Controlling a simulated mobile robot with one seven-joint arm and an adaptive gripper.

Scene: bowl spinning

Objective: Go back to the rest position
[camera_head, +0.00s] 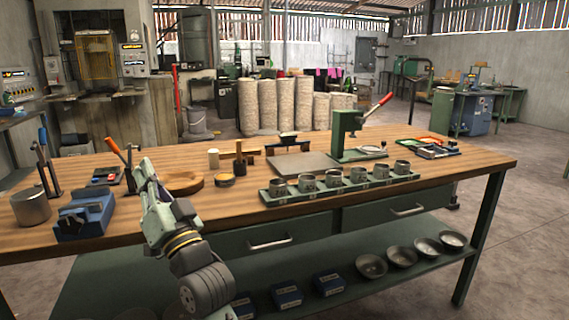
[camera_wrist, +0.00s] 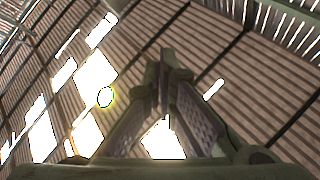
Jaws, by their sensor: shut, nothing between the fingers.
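My gripper (camera_head: 147,168) stands raised in front of the wooden workbench (camera_head: 460,160), left of the middle in the head view. It points upward, its arm coming up from the lower edge. In the wrist view the two fingers of my gripper (camera_wrist: 166,62) meet at their tips, shut with nothing between them. Behind them only the slatted roof (camera_wrist: 225,70) with bright openings shows. A round wooden dish (camera_head: 182,182) lies on the bench just right of my gripper, partly hidden by it.
A green rack (camera_head: 270,198) with several metal cups stands along the front edge. A green press (camera_head: 345,140) with a red lever stands farther back. A blue block (camera_head: 85,215) and a metal cylinder (camera_head: 31,207) are at left. Several bowls (camera_head: 401,256) sit on the lower shelf.

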